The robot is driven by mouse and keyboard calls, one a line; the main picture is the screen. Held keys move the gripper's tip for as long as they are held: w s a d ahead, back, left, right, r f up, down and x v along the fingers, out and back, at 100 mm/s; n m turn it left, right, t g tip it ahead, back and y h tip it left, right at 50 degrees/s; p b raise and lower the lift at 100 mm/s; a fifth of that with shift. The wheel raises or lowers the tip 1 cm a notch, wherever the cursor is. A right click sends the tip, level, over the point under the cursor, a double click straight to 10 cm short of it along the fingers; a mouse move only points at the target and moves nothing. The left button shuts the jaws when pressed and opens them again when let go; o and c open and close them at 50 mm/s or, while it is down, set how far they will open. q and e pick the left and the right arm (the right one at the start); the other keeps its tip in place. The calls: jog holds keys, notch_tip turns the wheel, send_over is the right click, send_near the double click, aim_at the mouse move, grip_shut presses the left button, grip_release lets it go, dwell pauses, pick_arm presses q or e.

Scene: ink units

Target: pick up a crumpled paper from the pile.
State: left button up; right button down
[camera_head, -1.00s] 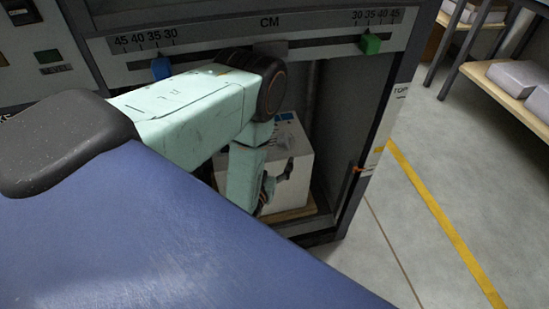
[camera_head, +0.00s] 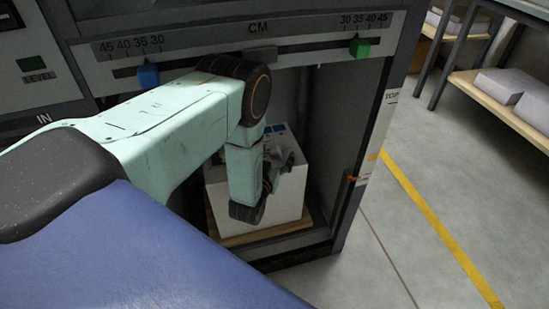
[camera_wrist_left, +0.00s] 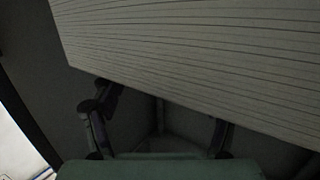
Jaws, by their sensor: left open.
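A white pile of paper (camera_head: 285,205) stands on a wooden board inside the open bay of a grey machine. My left arm reaches in from the left, and its gripper (camera_head: 286,163) is at the pile's upper part, partly hidden by its own wrist. In the left wrist view the pile's layered sheet edges (camera_wrist_left: 200,60) fill the top, running at a slant. The left gripper's fingers (camera_wrist_left: 163,108) are spread apart below it, with nothing seen between them. I cannot clearly make out a crumpled sheet. My right gripper is not in view.
The machine's scale bar (camera_head: 300,55) with a blue slider (camera_head: 148,76) and a green slider (camera_head: 359,47) runs above the bay. The bay's right side wall (camera_head: 372,130) stands close to the pile. Shelves with paper stacks (camera_head: 500,84) are at the right, beyond open floor.

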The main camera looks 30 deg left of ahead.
pick_arm(q)
jog(key=shift+c, duration=0.3)
jog(key=c, duration=1.1)
jog(key=shift+s+d, duration=0.1)
jog(key=shift+d, duration=0.05)
jog(key=shift+c, duration=0.3)
